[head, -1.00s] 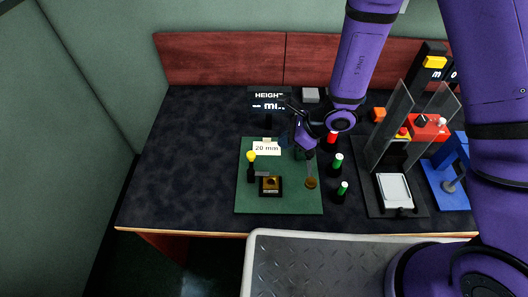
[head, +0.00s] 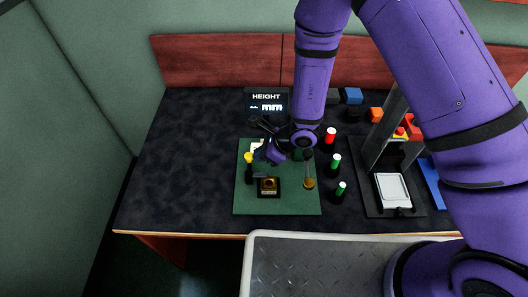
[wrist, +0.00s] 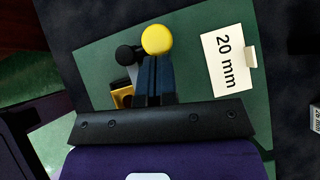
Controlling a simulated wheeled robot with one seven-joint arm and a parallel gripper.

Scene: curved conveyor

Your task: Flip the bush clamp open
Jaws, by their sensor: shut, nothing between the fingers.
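The bush clamp stands on the green mat (head: 290,197). Its lever has a yellow ball knob (head: 249,158) on top, and a dark arm reaches toward the black block with a gold bush (head: 269,186). In the wrist view the yellow knob (wrist: 157,40) is just beyond the tips of my gripper (wrist: 155,58), whose blue fingers are together and empty. Whether they touch the knob I cannot tell. The gold part (wrist: 122,95) is partly hidden beside the fingers. In the head view my purple hand is just right of the knob.
A "20 mm" card (wrist: 224,62) lies on the mat near the knob. A brass-topped tool (head: 309,183) stands to the right, then green-topped posts (head: 341,188) and a red-topped one (head: 330,135). A height display (head: 266,103) is behind. The table's left side is clear.

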